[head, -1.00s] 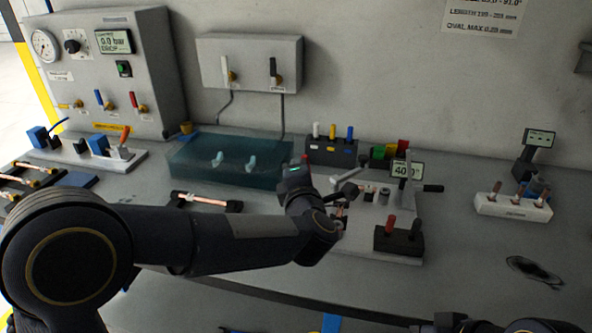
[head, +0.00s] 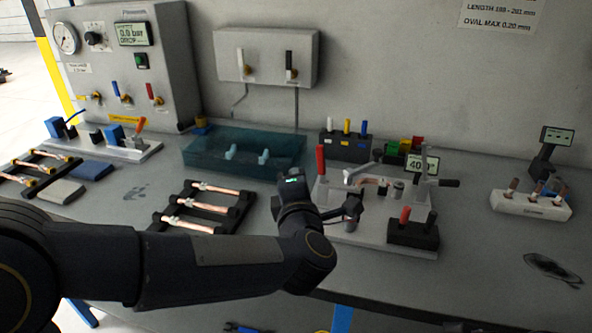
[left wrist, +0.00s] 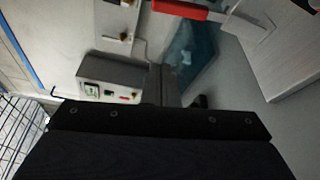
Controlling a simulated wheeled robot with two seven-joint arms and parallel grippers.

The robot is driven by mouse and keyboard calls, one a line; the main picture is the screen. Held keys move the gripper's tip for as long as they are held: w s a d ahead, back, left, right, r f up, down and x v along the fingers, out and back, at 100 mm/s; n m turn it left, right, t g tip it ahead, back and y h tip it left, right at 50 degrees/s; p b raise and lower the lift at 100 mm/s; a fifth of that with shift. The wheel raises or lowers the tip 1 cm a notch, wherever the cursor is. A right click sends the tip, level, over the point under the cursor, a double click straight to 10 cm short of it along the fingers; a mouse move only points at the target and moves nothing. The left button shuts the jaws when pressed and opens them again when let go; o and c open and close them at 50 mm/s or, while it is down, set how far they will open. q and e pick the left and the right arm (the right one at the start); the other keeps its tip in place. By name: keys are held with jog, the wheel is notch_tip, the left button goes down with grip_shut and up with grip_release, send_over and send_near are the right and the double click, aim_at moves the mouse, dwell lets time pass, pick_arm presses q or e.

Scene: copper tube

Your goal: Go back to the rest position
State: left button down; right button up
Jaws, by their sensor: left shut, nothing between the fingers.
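My left gripper (head: 352,208) is in the head view, at the front left of the bending fixture (head: 345,228). Its fingers are shut with nothing between them. It looks close to the fixture plate; whether it touches cannot be told. A copper tube piece (head: 377,181) lies in the fixture, behind the gripper. A red handle (head: 320,160) stands at the fixture's left; a red handle also shows at the top of the left wrist view (left wrist: 180,9). My left forearm crosses the lower left of the head view. My right gripper is not in view.
A black rack with copper tubes (head: 207,206) lies left of the gripper, close behind my forearm. A teal tray (head: 290,150) is behind it. A black block with red and dark handles (head: 413,232) stands right of the gripper.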

pick_arm(q)
jog(key=shift+s, duration=0.85)
jog(key=s+a+r+m+g+h+p, duration=0.4)
jog(key=a+m+h, duration=0.3)
jog(key=a+m, duration=0.4)
jog(key=s+a+f+m+g+y+p, duration=0.1)
jog(key=s+a+f+m+g, duration=0.2)
jog(key=s, duration=0.8)
jog(key=s+a+f+m+g+y+p, duration=0.1)
jog(key=s+a+f+m+g+p, duration=0.1)
jog(key=s+a+f+m+g, duration=0.2)
jog(key=s+a+f+m, duration=0.1)
jog(key=s+a+f, duration=0.2)
jog(key=s+a, duration=0.2)
jog(key=shift+s+f+g+y, duration=0.15)
jog(key=shift+s+g+y, duration=0.2)
jog(key=shift+s, duration=0.6)
